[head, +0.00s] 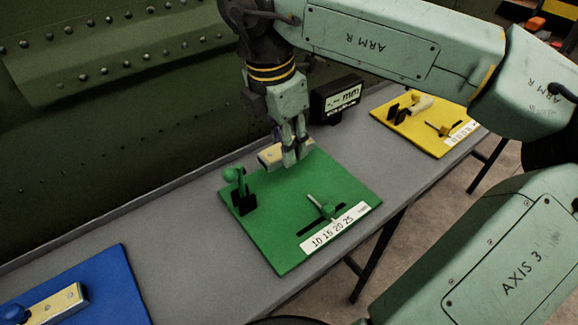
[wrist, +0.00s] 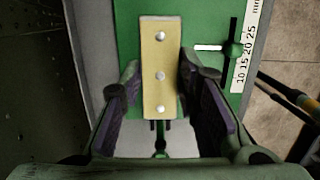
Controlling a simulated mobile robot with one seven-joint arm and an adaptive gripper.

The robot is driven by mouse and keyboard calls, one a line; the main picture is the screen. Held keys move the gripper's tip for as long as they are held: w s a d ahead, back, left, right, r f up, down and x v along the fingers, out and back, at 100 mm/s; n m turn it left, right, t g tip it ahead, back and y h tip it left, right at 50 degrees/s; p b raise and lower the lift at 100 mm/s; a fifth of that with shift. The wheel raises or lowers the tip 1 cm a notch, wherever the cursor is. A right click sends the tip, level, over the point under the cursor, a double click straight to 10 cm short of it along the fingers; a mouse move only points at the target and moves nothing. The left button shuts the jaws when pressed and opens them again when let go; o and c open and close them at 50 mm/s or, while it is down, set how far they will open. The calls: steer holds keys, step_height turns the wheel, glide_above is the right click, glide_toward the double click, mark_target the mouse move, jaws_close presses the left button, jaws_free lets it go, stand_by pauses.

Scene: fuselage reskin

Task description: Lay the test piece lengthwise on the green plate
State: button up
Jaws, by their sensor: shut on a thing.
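The test piece (wrist: 160,52) is a flat beige strip with a row of three rivet heads. It also shows in the head view (head: 270,155), partly hidden by my fingers. My gripper (head: 292,158) is shut on it, with a finger along each long side in the wrist view (wrist: 160,100). The piece is over the far part of the green plate (head: 285,230); I cannot tell whether it touches. In the wrist view its length runs roughly parallel to the plate's scale.
A green-knobbed post (head: 238,180) with black pads stands at the plate's left. A slider (head: 325,208) sits by the 10-25 scale. A black display (head: 337,98) stands behind. A blue plate (head: 115,285) and a yellow plate (head: 420,125) lie left and right on the grey bench.

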mark_target(288, 182)
steer(key=shift+f+p, duration=0.75)
steer(key=shift+f, duration=2.85)
steer(key=shift+f, duration=0.15)
steer(key=o, duration=1.2)
steer(key=shift+c, duration=0.2)
steer(key=r, duration=0.4)
steer(key=a+r+b, duration=0.1)
steer(key=r, duration=0.3)
steer(key=s+r+b, duration=0.1)
steer(key=r, duration=0.3)
steer(key=shift+s+a+r, duration=0.1)
steer(key=shift+a+r, duration=0.05)
steer(key=shift+a, duration=0.1)
